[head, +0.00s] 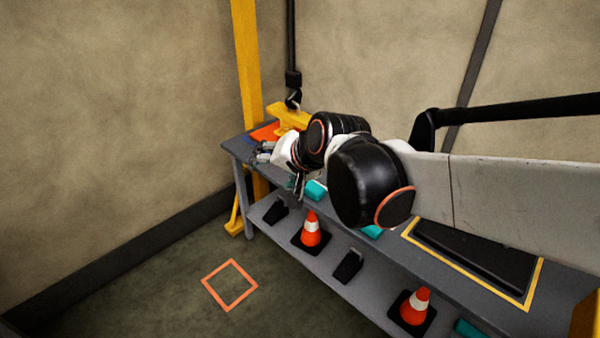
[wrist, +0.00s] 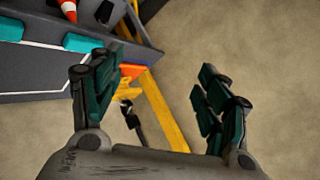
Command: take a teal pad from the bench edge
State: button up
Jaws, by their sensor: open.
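Two teal pads lie along the bench edge in the head view, one nearer the far end (head: 316,190) and one partly hidden by my arm (head: 373,231). In the wrist view, one teal pad (wrist: 84,42) is just beyond my left finger, and another (wrist: 11,29) is at the left border. My gripper (wrist: 162,82) is open, with nothing between its dark green fingers. In the head view my gripper (head: 278,168) is over the far end of the bench, past the nearer pad and apart from it as far as I can tell.
The grey bench (head: 236,150) has a lower shelf with orange cones (head: 311,229) and black wedges. A yellow post (head: 247,60) and a hanging hook (head: 293,98) stand close by the far end. A dark panel (head: 475,257) lies on the bench. The floor in front is clear.

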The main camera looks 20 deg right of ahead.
jog(key=w+d+f+m+y, duration=0.1)
jog(key=w+d+f+m, duration=0.45)
jog(key=w+m, duration=0.2)
jog(key=w+d+f+m+y, duration=0.1)
jog(key=w+d+f+m, duration=0.5)
jog(key=w, duration=0.3)
jog(key=m+t, duration=0.3)
jog(key=m, duration=0.7)
send_near(316, 187)
jog(key=shift+w+a+r+y, duration=0.1)
jog(key=shift+w+r+y, duration=0.3)
jog(key=shift+w+r, duration=0.2)
jog(key=shift+w+f+m, duration=0.15)
jog(key=shift+f+m, duration=0.1)
jog(key=b+x, duration=0.2)
jog(key=x, duration=0.6)
jog(key=b+x, duration=0.2)
jog(key=x, duration=0.2)
jog(key=shift+w+a+f+b, duration=0.15)
jog(key=shift+w+a+b, duration=0.05)
jog(key=shift+w+b, duration=0.1)
jog(key=shift+w+a, duration=0.1)
jog(key=shift+w, duration=0.25)
jog(key=c, duration=1.1)
